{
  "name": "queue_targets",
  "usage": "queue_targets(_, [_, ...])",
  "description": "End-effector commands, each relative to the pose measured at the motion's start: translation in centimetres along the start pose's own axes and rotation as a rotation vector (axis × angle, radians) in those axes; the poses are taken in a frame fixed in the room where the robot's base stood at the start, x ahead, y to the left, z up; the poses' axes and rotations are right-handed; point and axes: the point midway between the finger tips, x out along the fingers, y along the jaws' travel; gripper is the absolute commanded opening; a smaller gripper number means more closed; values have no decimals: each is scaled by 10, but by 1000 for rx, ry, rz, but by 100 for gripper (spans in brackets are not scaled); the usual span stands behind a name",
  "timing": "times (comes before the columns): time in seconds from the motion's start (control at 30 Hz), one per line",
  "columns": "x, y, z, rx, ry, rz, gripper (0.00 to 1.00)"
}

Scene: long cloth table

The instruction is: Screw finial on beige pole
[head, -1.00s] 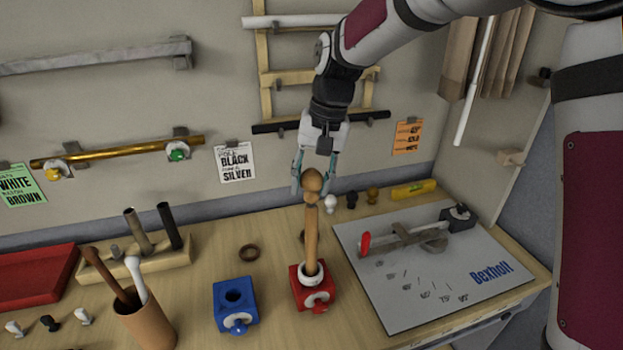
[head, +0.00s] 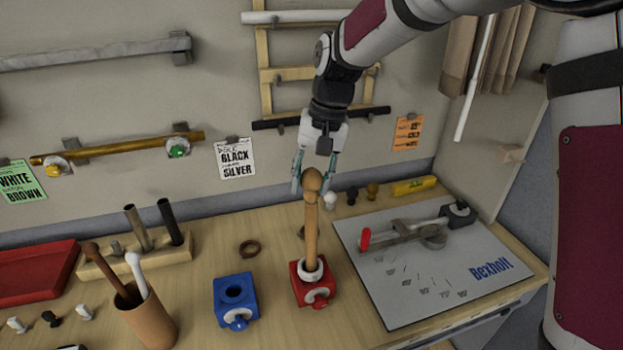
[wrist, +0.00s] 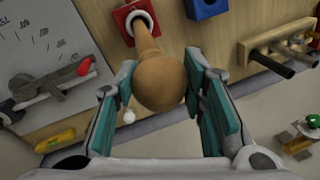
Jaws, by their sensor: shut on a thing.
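The beige pole (head: 311,238) stands upright in the red block (head: 325,284), with a white ring around its foot. A round tan finial (head: 312,181) sits at the pole's top end. My gripper (head: 314,180) is at the finial from above and behind. In the wrist view the finial (wrist: 159,85) lies between the two teal finger pads of my gripper (wrist: 160,95), shut on it. The pole (wrist: 143,38) runs from the finial to the red block (wrist: 132,18). The seam between finial and pole is too small to judge.
A blue block (head: 236,303) with an empty hole stands left of the red block. A cup (head: 147,317) holding rods is nearer left. A grey board (head: 424,286) with a caliper-like tool lies right. Small finials (head: 352,194) stand behind the pole.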

Motion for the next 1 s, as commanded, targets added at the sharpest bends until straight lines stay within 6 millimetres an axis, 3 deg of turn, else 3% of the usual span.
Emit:
queue_targets(0.47, [5, 1, 0, 0, 0, 0, 10])
queue_targets(0.5, [5, 1, 0, 0, 0, 0, 42])
queue_targets(0.6, [5, 1, 0, 0, 0, 0, 61])
queue_targets(1.0, [5, 1, 0, 0, 0, 0, 61])
